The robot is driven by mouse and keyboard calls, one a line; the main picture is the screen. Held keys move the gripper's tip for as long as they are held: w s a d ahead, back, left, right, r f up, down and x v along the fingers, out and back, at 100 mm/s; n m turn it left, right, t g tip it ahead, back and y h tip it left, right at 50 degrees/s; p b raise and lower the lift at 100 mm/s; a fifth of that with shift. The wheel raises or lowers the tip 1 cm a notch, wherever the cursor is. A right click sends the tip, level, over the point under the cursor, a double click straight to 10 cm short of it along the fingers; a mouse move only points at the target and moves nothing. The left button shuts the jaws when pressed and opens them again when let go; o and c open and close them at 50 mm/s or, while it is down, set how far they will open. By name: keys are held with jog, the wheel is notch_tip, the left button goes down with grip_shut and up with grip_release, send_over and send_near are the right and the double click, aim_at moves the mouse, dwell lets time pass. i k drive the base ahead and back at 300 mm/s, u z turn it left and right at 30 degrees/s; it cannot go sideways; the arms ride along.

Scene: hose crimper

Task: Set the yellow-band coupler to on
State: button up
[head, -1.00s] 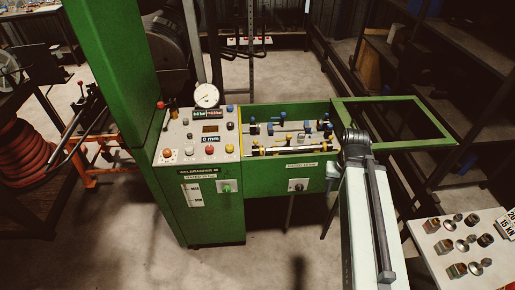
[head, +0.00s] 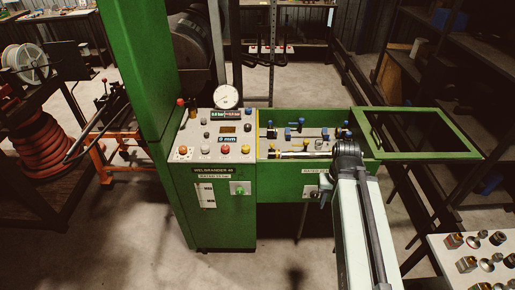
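The green crimper has an open tray (head: 300,135) holding several small fittings with blue and yellow parts. A yellow part (head: 279,154) shows near the tray's front left; I cannot tell whether it is the yellow band of the coupler, or how the coupler is set. Blue parts (head: 297,124) stand farther back. My arm rises from the bottom right and bends over the tray's front right corner, hiding part of it.
A control panel (head: 217,140) with buttons and a round gauge (head: 227,96) is left of the tray. A green frame (head: 468,154) juts out to the right. A table (head: 441,246) with metal fittings stands at bottom right. A green column (head: 145,70) rises at left.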

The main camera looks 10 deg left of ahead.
aim_at(273, 153)
jog(key=u, duration=1.05)
jog(key=i, duration=0.9)
jog(key=z, duration=0.8)
